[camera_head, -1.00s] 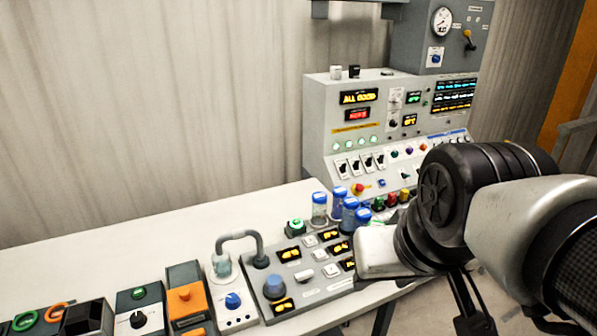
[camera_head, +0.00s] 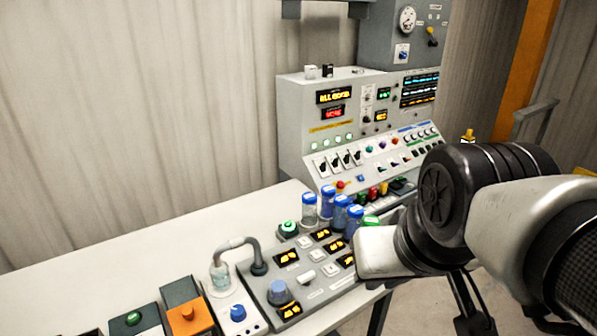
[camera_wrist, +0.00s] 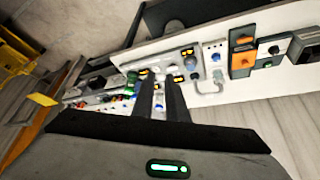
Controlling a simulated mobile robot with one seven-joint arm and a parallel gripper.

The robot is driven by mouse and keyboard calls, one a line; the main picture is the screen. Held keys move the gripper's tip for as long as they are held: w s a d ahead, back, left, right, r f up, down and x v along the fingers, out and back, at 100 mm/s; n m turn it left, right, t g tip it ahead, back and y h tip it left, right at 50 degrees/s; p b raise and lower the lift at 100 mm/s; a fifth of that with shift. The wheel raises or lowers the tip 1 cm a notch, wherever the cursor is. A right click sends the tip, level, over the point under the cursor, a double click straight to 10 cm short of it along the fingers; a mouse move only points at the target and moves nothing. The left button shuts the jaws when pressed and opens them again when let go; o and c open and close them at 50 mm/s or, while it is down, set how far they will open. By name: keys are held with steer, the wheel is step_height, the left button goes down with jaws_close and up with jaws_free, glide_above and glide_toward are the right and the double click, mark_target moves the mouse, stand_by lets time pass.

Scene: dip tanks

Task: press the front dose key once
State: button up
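The grey dose panel (camera_head: 262,290) lies on the white bench, with several amber displays, a blue-grey knob (camera_head: 278,291) and white keys. The white keys run in a slanting row, the nearest being the front key (camera_head: 331,270); their labels are too small to read. My gripper's pale housing (camera_head: 378,252) is at the panel's right end in the head view, and its fingertips are hidden there. In the wrist view my gripper (camera_wrist: 160,82) has two dark fingers with a narrow gap between them, nothing held. The panel (camera_wrist: 190,62) shows beyond and beside the fingertips; contact cannot be told.
Blue-capped jars (camera_head: 329,204) stand behind the panel, close to my gripper. A curved grey pipe (camera_head: 238,243) rises at its left, beside orange (camera_head: 188,314) and other control boxes. A large control console (camera_head: 295,130) stands at the back. The bench's rear left is clear.

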jaws_close()
stand_by(0.6)
steer(key=shift+w, duration=0.1)
stand_by(0.8)
